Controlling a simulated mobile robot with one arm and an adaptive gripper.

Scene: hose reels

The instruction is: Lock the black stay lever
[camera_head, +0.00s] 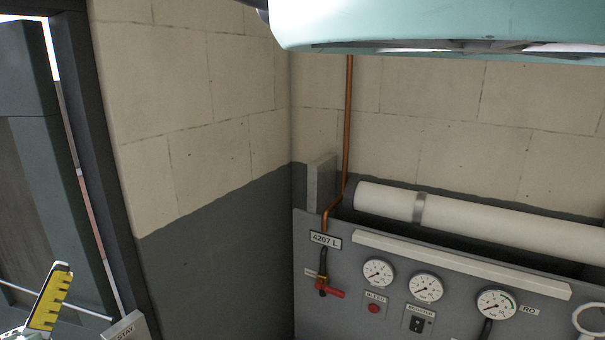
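A grey block (126,328) with a label reading "STAY" shows at the bottom left, cut by the lower edge. A thin metal rod (62,302) runs towards it from the left edge. A tilted yellow piece with black marks (48,300) stands by the rod, its lower part cut off. I cannot make out a black stay lever near the label; it may lie below the picture.
A grey panel (344,297) at the lower right carries several gauges, a red-handled valve (330,291) and a red button (373,309). A white cylinder (480,218) lies above it. A dark door (25,190) stands at left. A large teal body (430,22) fills the top right.

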